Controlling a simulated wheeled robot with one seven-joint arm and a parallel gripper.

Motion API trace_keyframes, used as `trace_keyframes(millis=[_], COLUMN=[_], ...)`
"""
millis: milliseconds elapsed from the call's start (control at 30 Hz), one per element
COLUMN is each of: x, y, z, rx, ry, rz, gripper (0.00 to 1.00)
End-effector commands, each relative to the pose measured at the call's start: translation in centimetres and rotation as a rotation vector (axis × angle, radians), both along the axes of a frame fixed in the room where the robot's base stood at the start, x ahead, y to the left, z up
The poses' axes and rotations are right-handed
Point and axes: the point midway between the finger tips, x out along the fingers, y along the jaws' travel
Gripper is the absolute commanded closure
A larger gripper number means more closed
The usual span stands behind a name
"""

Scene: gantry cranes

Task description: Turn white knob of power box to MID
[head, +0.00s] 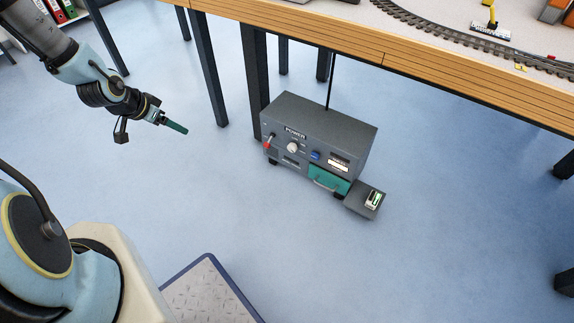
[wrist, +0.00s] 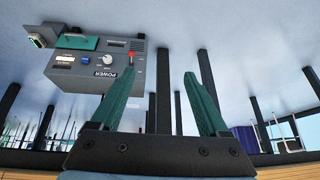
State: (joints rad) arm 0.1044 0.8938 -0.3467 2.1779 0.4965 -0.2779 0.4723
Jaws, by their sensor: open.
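The grey power box (head: 340,122) stands on the floor by the table leg in the head view. Its white knob (head: 292,147) is on the front panel, under the POWER label, between a red lever (head: 268,142) and a blue button (head: 315,155). The knob's pointer setting is too small to read. In the wrist view the box (wrist: 75,72) appears upside down at the upper left, with the white knob (wrist: 107,59) visible. My gripper (wrist: 165,85) is open and empty, apart from the box. In the head view my gripper (head: 176,127) is to the left of the box, above the floor.
A teal drawer (head: 330,180) with a handle is at the box's lower right. The table (head: 370,65) with model tracks overhangs behind. Open floor lies before the box.

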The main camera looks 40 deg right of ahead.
Motion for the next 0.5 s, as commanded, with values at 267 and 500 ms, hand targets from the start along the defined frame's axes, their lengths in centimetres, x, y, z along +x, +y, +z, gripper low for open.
trace_keyframes(millis=[267, 500], x=[-4.5, -9.1], y=[-13.0, -21.0], z=[-17.0, -25.8], rx=[-0.364, -0.694], ry=[-0.128, -0.293], rz=[-0.275, -0.321], gripper=[0.22, 0.22])
